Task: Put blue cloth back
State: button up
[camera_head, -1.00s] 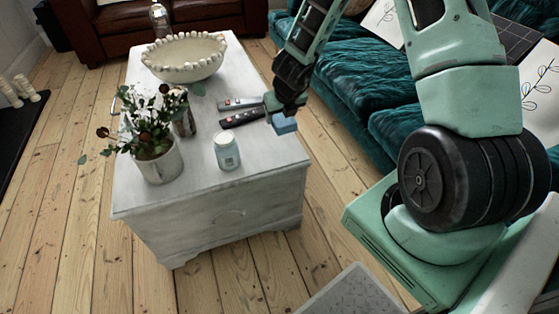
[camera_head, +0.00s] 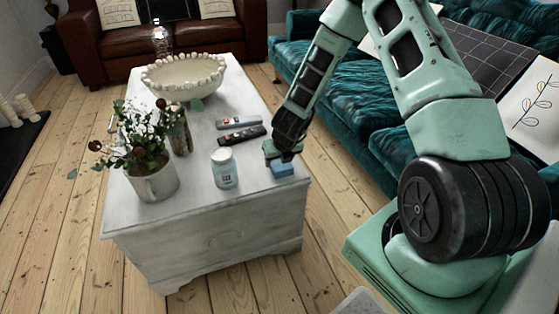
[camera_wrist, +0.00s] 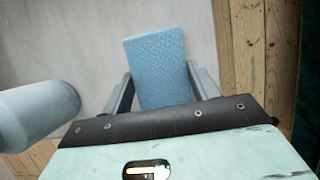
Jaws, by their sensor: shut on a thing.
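The blue cloth (camera_head: 284,168) is a small folded block at the right edge of the white coffee table, near its front corner. My gripper (camera_head: 281,155) is just over it, pointing down. In the wrist view the blue cloth (camera_wrist: 157,62) lies between the two fingers of my gripper (camera_wrist: 160,88), which are shut on it. The cloth is at or just above the table top (camera_head: 245,191); I cannot tell if it touches. Its near end is hidden by the gripper body.
A light blue jar (camera_head: 224,169) stands left of the cloth and shows at the left in the wrist view (camera_wrist: 38,112). Two remotes (camera_head: 242,134), a plant in a mug (camera_head: 153,172) and a beaded bowl (camera_head: 184,78) are on the table. A teal sofa (camera_head: 352,85) is to the right.

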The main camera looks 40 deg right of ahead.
jog(key=o, duration=0.9)
jog(key=p+v, duration=0.3)
jog(key=v, duration=0.8)
jog(key=s+a+r+n+g+y, duration=0.15)
jog(key=s+a+r+n, duration=0.35)
jog(key=a+n, duration=0.65)
jog(key=s+a+r+n+y, duration=0.35)
jog(key=a+r+n, duration=0.35)
jog(key=a+n, duration=0.5)
jog(key=s+r+n+g+h, duration=0.1)
jog(key=s+r+n, duration=0.1)
jog(key=s+n, duration=0.4)
jog(key=s+a+r+n+g+h, duration=0.1)
jog(key=s+r+n, duration=0.1)
jog(key=s+n, duration=0.3)
jog(key=s+r+n+g+h, duration=0.1)
jog(key=s+n, duration=0.5)
jog(key=n, duration=0.6)
jog(key=shift+s+a+r+n, duration=0.25)
jog(key=shift+s+r, duration=0.05)
jog(key=shift+r, duration=0.4)
